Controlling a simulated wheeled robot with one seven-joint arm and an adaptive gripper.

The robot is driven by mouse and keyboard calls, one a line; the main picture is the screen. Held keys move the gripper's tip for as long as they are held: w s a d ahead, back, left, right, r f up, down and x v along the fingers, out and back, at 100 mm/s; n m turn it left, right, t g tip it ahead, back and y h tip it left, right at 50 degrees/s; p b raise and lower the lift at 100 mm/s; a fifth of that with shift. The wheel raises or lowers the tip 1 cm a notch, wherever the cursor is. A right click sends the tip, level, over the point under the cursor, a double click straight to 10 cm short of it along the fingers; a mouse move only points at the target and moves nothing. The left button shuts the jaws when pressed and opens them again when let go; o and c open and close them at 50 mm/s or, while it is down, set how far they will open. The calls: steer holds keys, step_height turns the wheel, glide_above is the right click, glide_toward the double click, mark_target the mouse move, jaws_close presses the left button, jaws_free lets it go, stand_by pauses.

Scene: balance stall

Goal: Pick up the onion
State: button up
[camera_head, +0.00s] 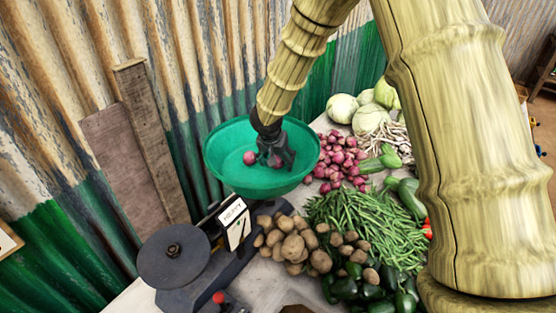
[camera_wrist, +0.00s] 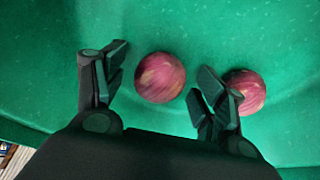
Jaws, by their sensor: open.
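Two red-purple onions lie in the green scale bowl (camera_head: 222,171). In the wrist view one onion (camera_wrist: 160,77) shows between my open fingers, slightly beyond the tips, and I cannot tell whether they touch it. The second onion (camera_wrist: 246,91) lies just outside the right finger, partly covered by it. In the head view one onion (camera_head: 250,157) is clear at the left of my gripper (camera_head: 277,157), and another (camera_head: 275,162) is mostly hidden by the fingers. My gripper (camera_wrist: 158,72) is open, reaching down into the bowl, and holds nothing.
The bowl's raised rim surrounds my gripper. The scale, with a dark round plate (camera_head: 173,255), stands at the front left. A heap of red onions (camera_head: 340,160) lies right of the bowl, with potatoes (camera_head: 292,245), green beans (camera_head: 350,220) and cabbages (camera_head: 342,107) around. A corrugated wall is behind.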

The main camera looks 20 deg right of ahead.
steer(key=c, duration=1.2)
